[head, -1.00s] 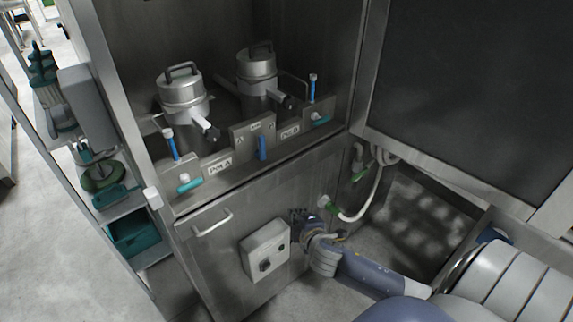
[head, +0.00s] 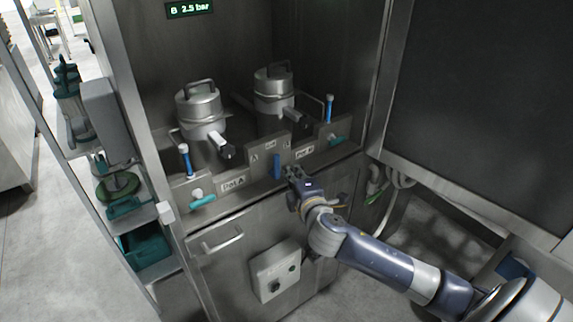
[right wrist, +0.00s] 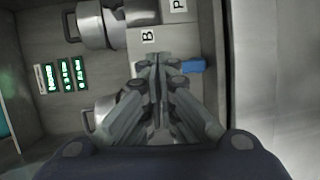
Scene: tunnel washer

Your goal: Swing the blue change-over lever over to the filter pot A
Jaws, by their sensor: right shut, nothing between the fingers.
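The blue change-over lever (head: 277,166) hangs down on the steel panel between the marks A and B. In the right wrist view the lever (right wrist: 192,67) shows just right of my fingers, partly behind them. My right gripper (head: 291,174) is shut with nothing between its fingers, close to the lever on its right side. Whether they touch is not clear. In the right wrist view its fingertips (right wrist: 156,62) are together near the B label. Filter pot A (head: 201,112) is the left lidded steel pot; pot B (head: 273,92) stands to its right. My left gripper is not in view.
A display (head: 190,9) above reads "B 2.5 bar". Blue-handled valves (head: 185,160) and (head: 330,108) stand on the panel's sides, with teal handles (head: 203,203) and (head: 338,141) below. A grey switch box (head: 275,272) juts from the door beneath. A shelf rack stands at left.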

